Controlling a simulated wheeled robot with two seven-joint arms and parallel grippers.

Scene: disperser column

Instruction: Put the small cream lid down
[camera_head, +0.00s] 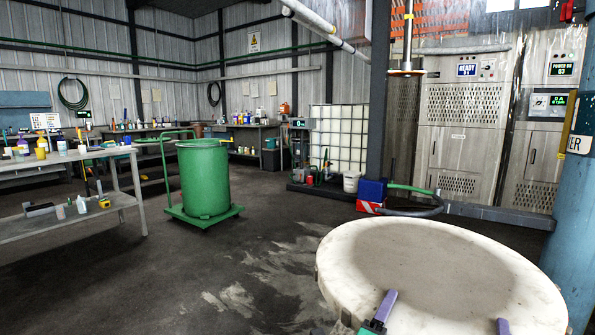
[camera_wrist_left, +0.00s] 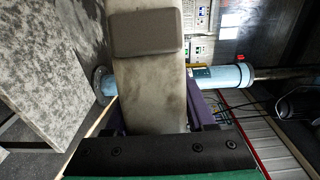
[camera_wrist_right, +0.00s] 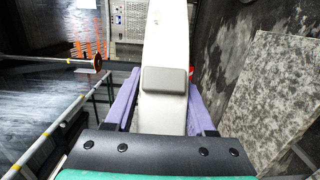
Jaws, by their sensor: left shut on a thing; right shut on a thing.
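The cream lid (camera_head: 425,275) is a wide round disc at the lower right of the head view, with a stained, slightly recessed top. My left gripper (camera_head: 378,312) is shut on its near edge; one purple finger shows over the top. My right gripper (camera_head: 503,326) is also shut on the near edge, further right, mostly below the picture. In the left wrist view the lid (camera_wrist_left: 150,85) runs edge-on between the purple fingers, with a grey-brown block on it. The right wrist view shows the lid (camera_wrist_right: 165,50) likewise. What lies under the lid is hidden.
A green drum (camera_head: 205,175) stands on a green trolley (camera_head: 185,215) at centre left. A grey workbench (camera_head: 60,160) with bottles is at the left. A dark post (camera_head: 380,95) and control cabinets (camera_head: 460,120) stand behind the lid, a blue column (camera_head: 578,220) at right. Floor left of the lid is open.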

